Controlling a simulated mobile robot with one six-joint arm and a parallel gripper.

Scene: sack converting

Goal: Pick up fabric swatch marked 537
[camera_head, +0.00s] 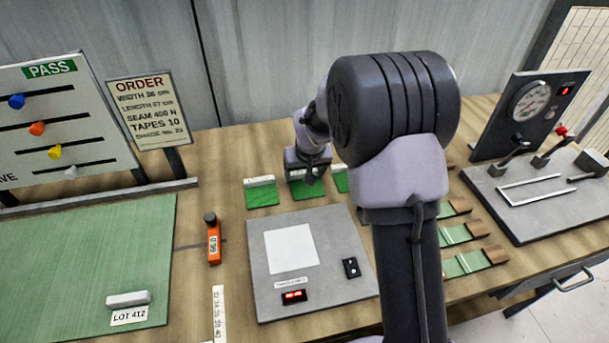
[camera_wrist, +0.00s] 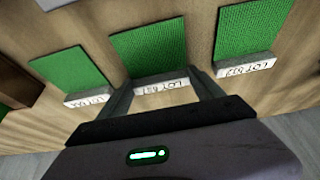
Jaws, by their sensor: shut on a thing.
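Three green fabric swatches with pale label bars lie in a row on the wooden bench behind the grey plate. My gripper (camera_head: 309,176) is at the middle swatch (camera_head: 305,190), pointing down. In the wrist view my gripper (camera_wrist: 163,86) has its fingers shut on the label bar of that middle swatch (camera_wrist: 150,45). Its label shows upside down and its number is too blurred to read surely. The swatch looks flat, at or close to the bench. The other swatches (camera_wrist: 72,74) and (camera_wrist: 252,30) lie apart on either side, each with a label bar.
A grey plate (camera_head: 345,290) with a white square and red display lies in front of the swatches. An orange device (camera_head: 214,245) and a green mat (camera_head: 90,260) are at left. Green pieces with brown blocks (camera_head: 470,262) and a gauge panel (camera_head: 530,105) are at right.

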